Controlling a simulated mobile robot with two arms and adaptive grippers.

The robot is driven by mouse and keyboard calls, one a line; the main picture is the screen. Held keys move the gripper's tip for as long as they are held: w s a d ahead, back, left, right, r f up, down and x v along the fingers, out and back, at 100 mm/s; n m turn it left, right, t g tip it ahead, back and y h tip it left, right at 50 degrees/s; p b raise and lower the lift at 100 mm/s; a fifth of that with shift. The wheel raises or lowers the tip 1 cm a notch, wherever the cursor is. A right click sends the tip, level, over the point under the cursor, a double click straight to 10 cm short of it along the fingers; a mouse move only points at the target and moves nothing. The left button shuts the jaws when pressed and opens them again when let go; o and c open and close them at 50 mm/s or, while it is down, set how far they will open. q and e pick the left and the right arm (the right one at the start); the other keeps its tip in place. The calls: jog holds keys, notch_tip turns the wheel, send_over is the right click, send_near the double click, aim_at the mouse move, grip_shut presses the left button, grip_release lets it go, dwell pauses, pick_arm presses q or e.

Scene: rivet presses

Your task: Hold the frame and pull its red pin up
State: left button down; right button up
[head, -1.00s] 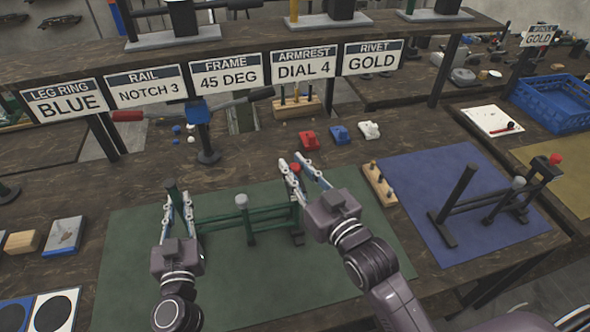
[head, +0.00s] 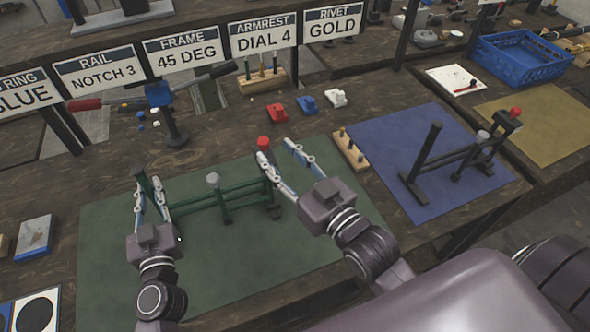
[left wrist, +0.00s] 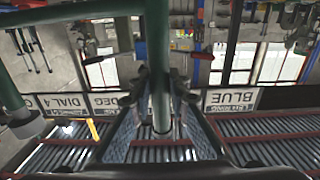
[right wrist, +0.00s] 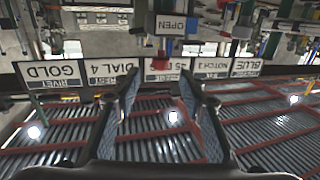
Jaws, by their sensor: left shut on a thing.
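The green frame (head: 239,192) stands on the green mat, with a grey knob (head: 213,180) on its middle post. Its red pin (head: 263,143) tops the right end post. My left gripper (head: 151,197) is shut on the frame's left green upright; in the left wrist view this green bar (left wrist: 159,90) runs between the fingers. My right gripper (head: 281,150) is open and empty at the frame's right end. Its left fingertip appears just below and beside the red pin; contact cannot be told. In the right wrist view the open fingers (right wrist: 162,92) have nothing gripped.
A second, dark frame (head: 455,160) with a red knob stands on the blue mat (head: 385,140) to the right. A wooden peg block (head: 350,149) sits between the mats. Small red, blue and white blocks (head: 307,104) lie behind. Instruction signs (head: 183,52) hang above the back.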

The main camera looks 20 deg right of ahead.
jog(key=shift+v, duration=2.95)
